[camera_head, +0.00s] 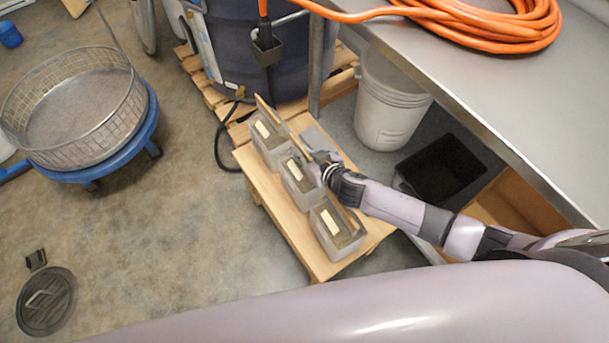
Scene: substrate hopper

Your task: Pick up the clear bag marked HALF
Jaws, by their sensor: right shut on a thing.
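Three clear, box-like bags with dark contents and pale labels stand in a row on a low wooden bench (277,220): the far bag (262,150), the middle bag (297,188) and the near bag (333,240). The label print is too small to read, so I cannot tell which is marked HALF. My right gripper (313,168) reaches in from the right and is shut at the upper right edge of the middle bag. Its fingers are partly hidden by the wrist. The middle bag still appears to be at bench level. My left gripper is not in view.
A steel table (480,95) with a coiled orange cord (495,25) overhangs at right. Beneath are a white bucket (388,105), a black bin (440,168) and a cardboard box (515,205). A blue drum (250,50) stands behind. A wire basket (125,115) is at left; floor between is clear.

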